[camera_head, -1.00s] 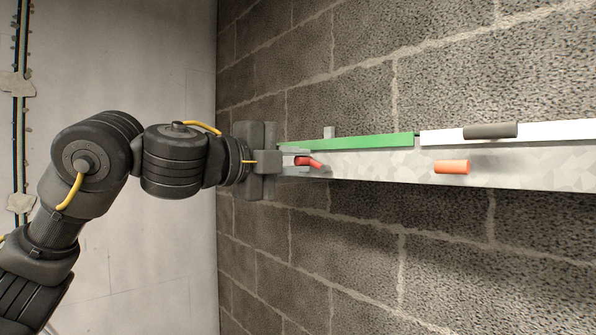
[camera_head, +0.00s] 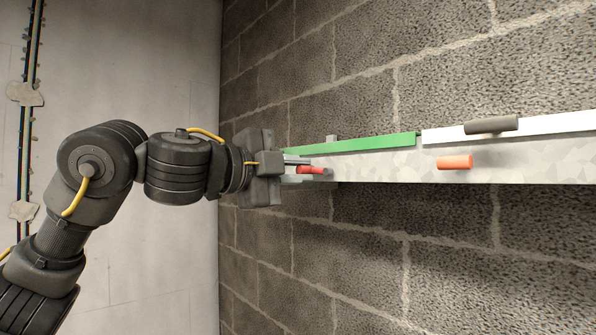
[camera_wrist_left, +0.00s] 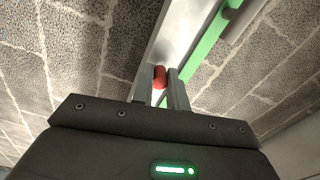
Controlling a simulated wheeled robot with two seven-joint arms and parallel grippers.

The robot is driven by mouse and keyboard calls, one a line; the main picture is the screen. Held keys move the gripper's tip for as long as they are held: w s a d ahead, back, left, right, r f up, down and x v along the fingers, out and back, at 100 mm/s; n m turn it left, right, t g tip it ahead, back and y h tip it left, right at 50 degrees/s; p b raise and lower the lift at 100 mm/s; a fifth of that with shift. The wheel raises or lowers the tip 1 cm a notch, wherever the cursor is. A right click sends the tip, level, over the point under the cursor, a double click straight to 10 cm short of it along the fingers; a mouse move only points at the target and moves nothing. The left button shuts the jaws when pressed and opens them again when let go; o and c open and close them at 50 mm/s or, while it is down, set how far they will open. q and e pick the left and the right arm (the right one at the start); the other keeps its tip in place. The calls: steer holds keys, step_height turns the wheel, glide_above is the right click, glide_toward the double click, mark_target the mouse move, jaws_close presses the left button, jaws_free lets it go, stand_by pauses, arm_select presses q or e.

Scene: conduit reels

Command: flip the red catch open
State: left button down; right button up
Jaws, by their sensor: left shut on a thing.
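The red catch (camera_head: 311,170) is a short red lever at the left end of a grey metal trunking (camera_head: 380,168) on the block wall. My left gripper (camera_head: 298,168) is at the catch, its fingers level with the lever. In the left wrist view the red catch (camera_wrist_left: 160,77) sits between the two fingers of the left gripper (camera_wrist_left: 162,85), which are shut on it. In the head view the fingers hide part of the catch's left end. My right gripper is in neither view.
A green strip (camera_head: 350,145) runs along the trunking's upper edge, with a white cover (camera_head: 555,124) to its right. A dark grey handle (camera_head: 491,125) is on the cover. An orange peg (camera_head: 455,162) stands out from the trunking. Cables (camera_head: 31,70) run down the left wall.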

arm_select(q)
steer(key=c, duration=1.4)
jaws_free()
steer(key=shift+a, duration=0.1)
steer(key=shift+s+a+f+b, duration=0.1)
steer(key=shift+s+a+b, duration=0.15)
steer(key=shift+s+b, duration=0.05)
steer(key=b+v, duration=0.4)
steer(key=v, duration=0.6)
